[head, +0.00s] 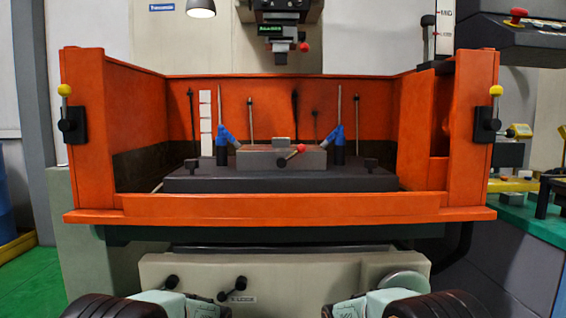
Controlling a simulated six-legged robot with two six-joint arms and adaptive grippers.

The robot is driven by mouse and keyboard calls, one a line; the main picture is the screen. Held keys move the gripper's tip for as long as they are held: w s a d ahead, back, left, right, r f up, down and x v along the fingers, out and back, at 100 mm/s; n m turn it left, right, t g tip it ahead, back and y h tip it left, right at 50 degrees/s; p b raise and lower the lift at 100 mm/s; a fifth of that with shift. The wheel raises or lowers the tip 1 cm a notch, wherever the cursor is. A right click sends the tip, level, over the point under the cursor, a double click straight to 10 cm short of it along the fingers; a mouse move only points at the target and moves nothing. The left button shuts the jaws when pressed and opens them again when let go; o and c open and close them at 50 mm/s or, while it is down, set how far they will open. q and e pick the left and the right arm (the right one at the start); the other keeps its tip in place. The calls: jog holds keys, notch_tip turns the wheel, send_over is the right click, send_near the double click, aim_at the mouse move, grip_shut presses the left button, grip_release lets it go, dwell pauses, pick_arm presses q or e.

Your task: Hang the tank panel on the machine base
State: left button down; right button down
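The machine base shows in the head view as an orange tank (282,208) with a low front sill, side posts and a back wall. Its front is open above the sill. A black latch with a yellow knob (64,90) is on the left post, and a similar latch (496,91) is on the right post. I cannot make out a separate tank panel in this view. Parts of my two arms show at the bottom edge, left and right of centre. The fingers of both grippers are not visible.
Inside the tank, a dark table (282,182) carries a grey block (262,158), a red-knobbed lever and blue clamps. The machine head (279,30) hangs above. A control box (515,38) juts in at upper right. A green bench (540,222) stands at right.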

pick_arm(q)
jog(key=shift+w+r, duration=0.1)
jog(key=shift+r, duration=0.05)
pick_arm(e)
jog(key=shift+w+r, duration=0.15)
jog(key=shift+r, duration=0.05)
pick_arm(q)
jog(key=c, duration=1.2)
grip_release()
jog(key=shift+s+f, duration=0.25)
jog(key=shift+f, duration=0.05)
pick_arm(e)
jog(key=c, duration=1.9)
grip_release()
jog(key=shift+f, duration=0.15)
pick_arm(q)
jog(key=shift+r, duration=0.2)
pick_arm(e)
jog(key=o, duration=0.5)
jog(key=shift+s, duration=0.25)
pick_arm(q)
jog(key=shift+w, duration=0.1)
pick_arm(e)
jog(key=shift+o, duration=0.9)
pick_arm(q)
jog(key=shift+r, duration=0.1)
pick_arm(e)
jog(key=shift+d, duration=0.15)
